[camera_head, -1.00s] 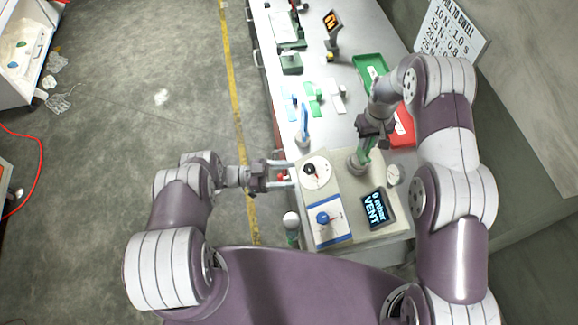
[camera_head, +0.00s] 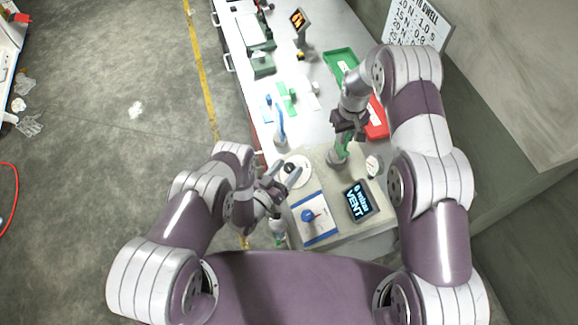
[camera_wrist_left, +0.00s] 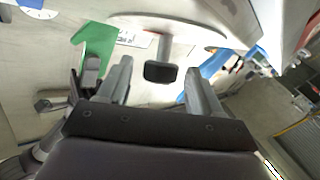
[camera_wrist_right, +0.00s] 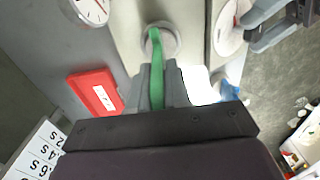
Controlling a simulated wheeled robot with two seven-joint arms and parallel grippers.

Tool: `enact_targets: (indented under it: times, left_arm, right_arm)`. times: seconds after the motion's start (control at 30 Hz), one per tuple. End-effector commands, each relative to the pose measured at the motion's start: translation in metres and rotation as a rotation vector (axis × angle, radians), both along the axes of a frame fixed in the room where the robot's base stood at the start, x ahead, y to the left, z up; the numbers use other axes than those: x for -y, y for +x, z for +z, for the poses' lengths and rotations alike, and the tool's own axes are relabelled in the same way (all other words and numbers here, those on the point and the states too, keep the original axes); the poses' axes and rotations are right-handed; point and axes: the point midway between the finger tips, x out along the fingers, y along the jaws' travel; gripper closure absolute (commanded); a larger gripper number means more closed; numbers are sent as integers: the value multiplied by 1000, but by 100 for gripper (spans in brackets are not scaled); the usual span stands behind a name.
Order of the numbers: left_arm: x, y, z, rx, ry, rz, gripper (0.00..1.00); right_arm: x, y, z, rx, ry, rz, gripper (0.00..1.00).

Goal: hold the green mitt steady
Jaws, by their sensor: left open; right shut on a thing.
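The green mitt (camera_head: 345,140) stands up from a round grey port on the pale console, on its right side. My right gripper (camera_head: 347,122) is above the port and shut on the mitt. In the right wrist view the mitt (camera_wrist_right: 156,82) runs between the closed fingers down to the port ring. My left gripper (camera_head: 283,173) is open and empty, over the left edge of a white dial with a black knob (camera_head: 289,168). In the left wrist view the black knob (camera_wrist_left: 160,72) shows between the spread fingers, and the mitt (camera_wrist_left: 95,45) is beyond the left finger.
The console carries a screen reading VENT (camera_head: 358,202), a blue-edged panel with a blue knob (camera_head: 307,215) and a small gauge (camera_head: 374,165). A blue upright piece (camera_head: 281,125) stands behind the dial. A red tray (camera_head: 377,120) and a green tray (camera_head: 340,63) lie farther back.

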Motion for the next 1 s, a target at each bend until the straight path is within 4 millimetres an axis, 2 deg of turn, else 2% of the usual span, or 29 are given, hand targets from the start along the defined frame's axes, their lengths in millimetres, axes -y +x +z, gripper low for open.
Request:
enact_targets:
  times: [0.13, 0.37, 0.4, 0.53, 0.57, 0.73, 1.0]
  left_arm:
    - [7, 11, 0, -1, -1, 0, 35]
    - [8, 13, 0, -1, -2, 0, 35]
    - [8, 13, 0, -1, -2, 0, 38]
    - [8, 13, 0, -1, -2, 0, 81]
    - [8, 13, 0, -1, -2, 0, 87]
    - [7, 13, 0, 12, 2, -25, 86]
    - [7, 13, 0, 115, 45, -214, 86]
  right_arm:
    - [0, 0, 0, 0, 0, 0, 100]
    - [0, 0, 0, 0, 0, 0, 100]
    - [0, 0, 0, 0, 0, 0, 100]
    - [0, 0, 0, 0, 0, 0, 100]
    - [0, 0, 0, 0, 0, 0, 100]
    - [0, 0, 0, 0, 0, 0, 100]
    - [0, 0, 0, 0, 0, 0, 100]
